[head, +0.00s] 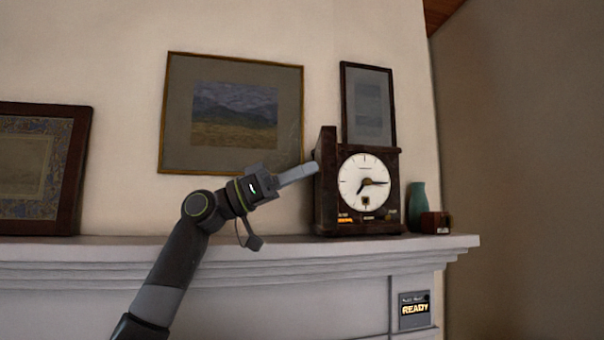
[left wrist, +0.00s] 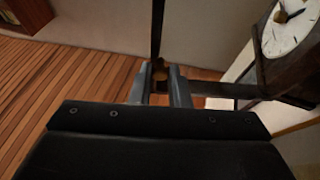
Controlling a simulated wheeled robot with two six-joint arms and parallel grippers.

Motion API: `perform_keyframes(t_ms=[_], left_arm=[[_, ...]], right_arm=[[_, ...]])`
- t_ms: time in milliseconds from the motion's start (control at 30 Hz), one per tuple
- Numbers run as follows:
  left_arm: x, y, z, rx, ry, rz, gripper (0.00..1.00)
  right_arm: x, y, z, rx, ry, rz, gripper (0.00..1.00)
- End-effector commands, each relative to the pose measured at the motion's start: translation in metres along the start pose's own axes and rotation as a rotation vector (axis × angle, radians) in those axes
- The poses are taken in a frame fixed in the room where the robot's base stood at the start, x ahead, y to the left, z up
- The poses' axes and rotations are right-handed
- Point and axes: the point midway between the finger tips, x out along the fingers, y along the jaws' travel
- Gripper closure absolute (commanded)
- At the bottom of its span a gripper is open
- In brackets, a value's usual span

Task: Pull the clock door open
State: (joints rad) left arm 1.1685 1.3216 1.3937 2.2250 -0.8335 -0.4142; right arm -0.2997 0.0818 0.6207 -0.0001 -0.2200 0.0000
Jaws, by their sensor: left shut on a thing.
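The clock (head: 393,170) stands upright on the mantel in the head view, its white dial (head: 350,172) facing out. A dark, narrow panel, which looks like the clock door (head: 327,150), stands out at the clock's left side, seen nearly edge-on. My left gripper (head: 314,168) reaches this panel from the left. In the left wrist view the fingers are closed around a small brass-coloured knob (left wrist: 160,68) on the dark door edge (left wrist: 157,30). The clock shows at the upper right there (left wrist: 268,78), apart from that edge. My right gripper is not in view.
The white mantel (head: 270,246) runs beneath the clock. A teal vase (head: 417,205) and a small brown box (head: 435,223) stand right of it. Framed pictures (head: 234,68) are behind. A panel reading READY (head: 414,309) is below.

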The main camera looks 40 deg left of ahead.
Motion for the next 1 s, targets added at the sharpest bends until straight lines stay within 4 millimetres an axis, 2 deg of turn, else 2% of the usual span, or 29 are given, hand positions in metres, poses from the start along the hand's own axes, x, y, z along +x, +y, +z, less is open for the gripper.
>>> perform_keyframes(t_ms=[33, 167, 433, 567, 1000], left_arm=[[0.0, 0.0, -0.001, 0.0, 0.003, -0.002, 0.81], [0.0, 0.0, -0.001, 0.0, 0.002, -0.002, 0.64], [0.0, 0.0, -0.001, 0.0, 0.001, -0.001, 0.63], [0.003, 0.0, -0.007, 0.0, 0.002, 0.001, 0.63], [0.029, 0.001, -0.07, 0.0, 0.005, 0.002, 0.63]], right_arm=[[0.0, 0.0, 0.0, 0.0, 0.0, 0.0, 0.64], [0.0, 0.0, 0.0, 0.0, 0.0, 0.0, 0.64], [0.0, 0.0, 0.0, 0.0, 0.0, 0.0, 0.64], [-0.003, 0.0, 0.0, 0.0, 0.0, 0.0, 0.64], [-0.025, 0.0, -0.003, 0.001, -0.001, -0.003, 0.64]])
